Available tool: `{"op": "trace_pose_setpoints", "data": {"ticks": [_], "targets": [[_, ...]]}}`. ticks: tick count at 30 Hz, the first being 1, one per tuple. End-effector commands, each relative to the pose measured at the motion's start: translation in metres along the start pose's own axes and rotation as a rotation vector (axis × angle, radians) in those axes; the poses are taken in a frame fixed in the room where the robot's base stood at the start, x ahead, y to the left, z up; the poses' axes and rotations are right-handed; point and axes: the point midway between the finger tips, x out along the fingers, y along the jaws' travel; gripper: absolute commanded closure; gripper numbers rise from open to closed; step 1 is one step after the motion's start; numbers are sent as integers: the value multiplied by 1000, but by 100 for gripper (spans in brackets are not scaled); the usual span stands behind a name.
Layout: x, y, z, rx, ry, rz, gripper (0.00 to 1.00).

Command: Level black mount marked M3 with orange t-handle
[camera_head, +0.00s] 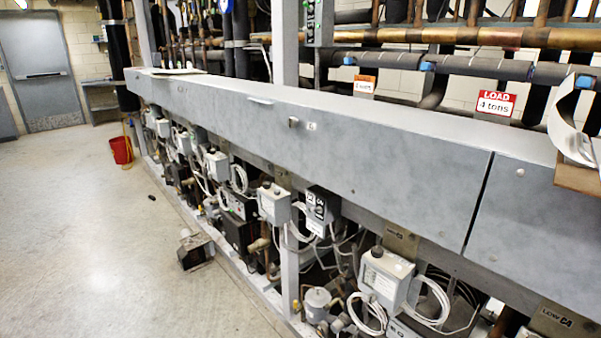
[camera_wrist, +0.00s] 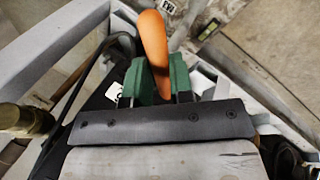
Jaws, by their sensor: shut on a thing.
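The orange t-handle (camera_wrist: 152,45) shows in the wrist view, rising between the two green fingers of my gripper (camera_wrist: 158,80). My gripper is shut on it. The lower end of the handle is hidden behind the fingers and the dark gripper bar. A black part (camera_wrist: 97,96) lies beyond and to the left of the fingers, with a small white tag beside it. I cannot read M3 on it or tell whether it is the mount. My gripper is not in the head view.
A long grey rack beam (camera_head: 300,130) crosses the head view. Below it are several grey control boxes (camera_head: 385,275), black compressors (camera_head: 240,232) and looped cables. A light grey frame member (camera_wrist: 50,38) is close left of my gripper. Open floor (camera_head: 90,230) lies left.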

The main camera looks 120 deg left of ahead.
Motion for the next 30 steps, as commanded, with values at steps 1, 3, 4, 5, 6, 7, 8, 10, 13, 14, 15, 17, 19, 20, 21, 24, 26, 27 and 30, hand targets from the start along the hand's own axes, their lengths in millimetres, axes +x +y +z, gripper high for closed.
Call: {"op": "trace_pose_setpoints", "data": {"ticks": [1, 3, 4, 5, 6, 7, 8, 10, 13, 14, 15, 17, 19, 20, 21, 24, 26, 27, 30], "targets": [[1, 0, 0, -1, 0, -2, 100], [1, 0, 0, -1, 0, -2, 100], [1, 0, 0, -1, 0, -2, 100], [1, 0, 0, -1, 0, -2, 100], [1, 0, 0, -1, 0, -2, 100], [1, 0, 0, -1, 0, -2, 100], [1, 0, 0, -1, 0, -2, 100], [1, 0, 0, -1, 0, -2, 100], [1, 0, 0, -2, 0, -2, 100], [1, 0, 0, -4, 1, -2, 100], [1, 0, 0, -14, 6, -3, 100], [2, 0, 1, -41, 18, -4, 100], [2, 0, 1, -84, 38, -4, 100], [2, 1, 1, -102, 47, -3, 100], [2, 1, 2, -127, 57, -5, 100], [2, 1, 2, -173, 79, -6, 100], [2, 1, 2, -188, 86, -6, 100], [2, 1, 2, -192, 88, -6, 100], [2, 1, 2, -194, 88, -6, 100]]}}
